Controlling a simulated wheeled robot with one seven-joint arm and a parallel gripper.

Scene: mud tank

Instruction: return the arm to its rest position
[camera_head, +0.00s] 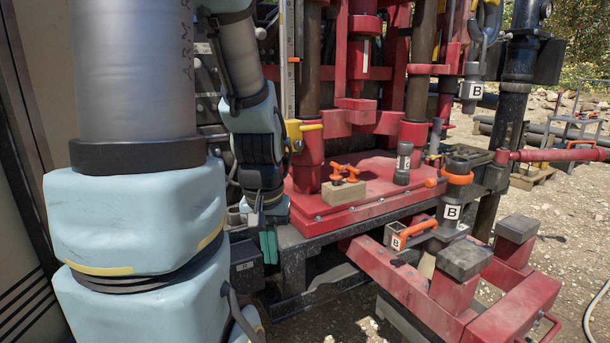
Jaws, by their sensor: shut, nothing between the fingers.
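My arm (255,130) is light blue and grey, and hangs down in the left half of the view. Its large upper links fill the left foreground, and the forearm and wrist (262,178) point downward behind them. My gripper (268,246) has teal fingers that point down, close together and shut. Nothing shows between the fingers. It hangs to the left of the red platform's front corner, above a dark box. The exact gap to the frame beside it cannot be told.
The red platform (350,210) on a dark frame carries a wooden block (343,192) with orange-handled parts. Red beams (420,290) jut forward at the right, near a tool marked B (452,212). A red handle (550,155) sticks out right. Gravel ground at the lower right is mostly open.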

